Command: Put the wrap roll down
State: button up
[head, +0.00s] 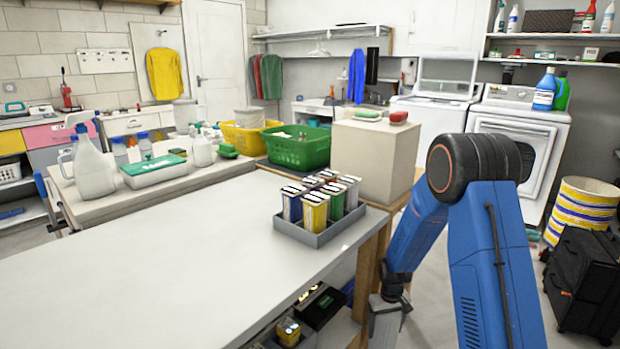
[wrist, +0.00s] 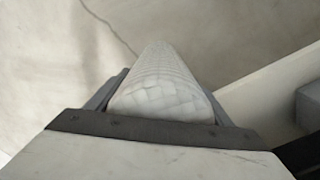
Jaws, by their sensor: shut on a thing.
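The wrap roll (wrist: 165,80) is a white cylinder with a wrinkled, quilted-looking surface. In the wrist view it lies lengthwise between the fingers of my gripper (wrist: 160,100), which is shut on it. The roll's far end points away from the camera, over a pale, cracked surface. In the head view my gripper (head: 388,312) is low beside the right end of the white table (head: 180,240), below the tabletop. The roll cannot be made out in the head view.
A grey tray (head: 318,238) of several small cartons sits at the table's right edge. A lower shelf (head: 343,328) under the table holds dark bins. A beige box (head: 375,160) stands behind. In the wrist view, a pale ledge (wrist: 270,82) is at right.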

jog(key=w+d+f+m, duration=0.2)
jog(key=w+d+f, duration=0.1)
jog(key=f, duration=0.3)
jog(key=shift+w+f, duration=0.4)
jog(key=shift+w, duration=0.1)
jog(key=shift+r, duration=0.1)
